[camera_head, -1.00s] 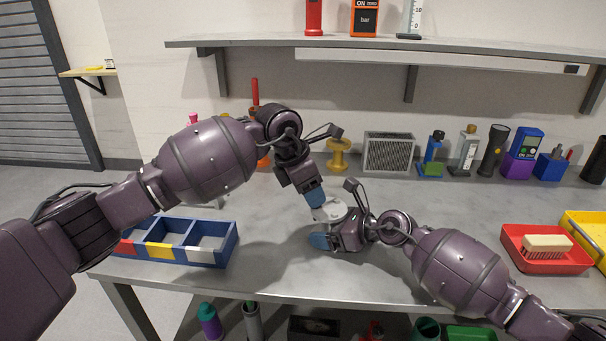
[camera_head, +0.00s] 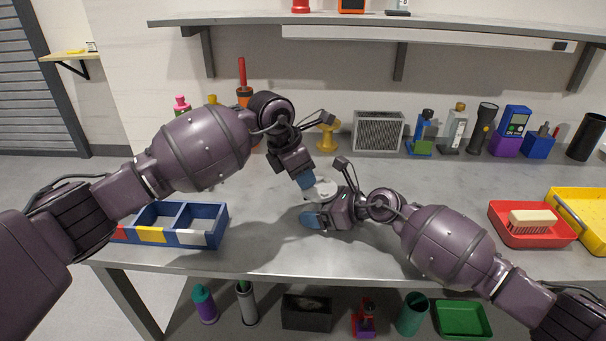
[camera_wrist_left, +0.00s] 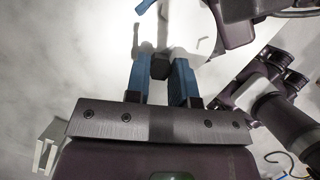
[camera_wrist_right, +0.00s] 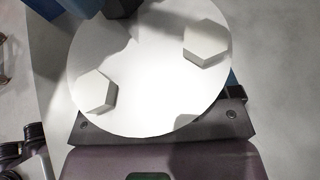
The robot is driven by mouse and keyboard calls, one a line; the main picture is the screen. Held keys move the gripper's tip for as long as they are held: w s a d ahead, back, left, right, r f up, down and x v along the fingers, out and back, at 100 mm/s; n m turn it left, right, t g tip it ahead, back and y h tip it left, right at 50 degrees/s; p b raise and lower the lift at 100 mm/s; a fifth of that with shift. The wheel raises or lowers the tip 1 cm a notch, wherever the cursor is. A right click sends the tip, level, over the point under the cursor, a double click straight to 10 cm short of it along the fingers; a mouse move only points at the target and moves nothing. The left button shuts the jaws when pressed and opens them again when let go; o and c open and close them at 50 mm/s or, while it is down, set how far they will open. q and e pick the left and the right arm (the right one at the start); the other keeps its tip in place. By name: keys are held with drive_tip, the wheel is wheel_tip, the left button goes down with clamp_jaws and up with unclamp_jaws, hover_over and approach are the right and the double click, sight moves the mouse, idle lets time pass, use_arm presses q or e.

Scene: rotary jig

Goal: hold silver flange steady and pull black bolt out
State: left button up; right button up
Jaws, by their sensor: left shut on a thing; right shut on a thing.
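The silver flange (camera_head: 324,188) is a pale round disc above the middle of the table. It fills much of the right wrist view (camera_wrist_right: 150,100), where two pale hexagonal heads stand on its face. My right gripper (camera_head: 320,208) is shut on the flange from the right and front; the disc hides most of its fingers. My left gripper (camera_head: 308,182) reaches down from the upper left, shut on the black bolt. In the left wrist view the bolt's dark head (camera_wrist_left: 160,66) sits between the blue fingers. Whether its shank is still in the flange is hidden.
A blue three-compartment bin (camera_head: 222,228) stands at the left front. A red tray (camera_head: 510,236) with a brush (camera_head: 532,219) and a yellow tray (camera_head: 592,215) are at the right. A grey speaker-like box (camera_head: 378,131) and several tools line the back.

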use_arm(q)
clamp_jaws()
drive_tip(key=shift+r, duration=3.75)
use_arm(e)
drive_tip(key=o, duration=0.9)
